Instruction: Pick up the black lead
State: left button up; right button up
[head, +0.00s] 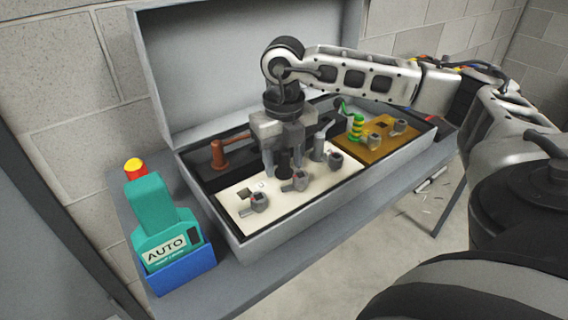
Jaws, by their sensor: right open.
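A dark upright piece (284,163), which looks like the black lead, stands at the back edge of the cream panel in the open grey case. My right gripper (285,168) points down over it from above, with its fingers apart on either side. The gripper hides the top of the piece, and I cannot tell whether the fingers touch it. My left gripper is not in view.
The cream panel (236,220) carries several grey knobs. A teal AUTO device (155,215) sits in a blue holder (185,277). The case lid (200,60) stands open behind.

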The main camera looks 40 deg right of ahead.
grip_shut()
jog(key=shift+r, duration=0.1)
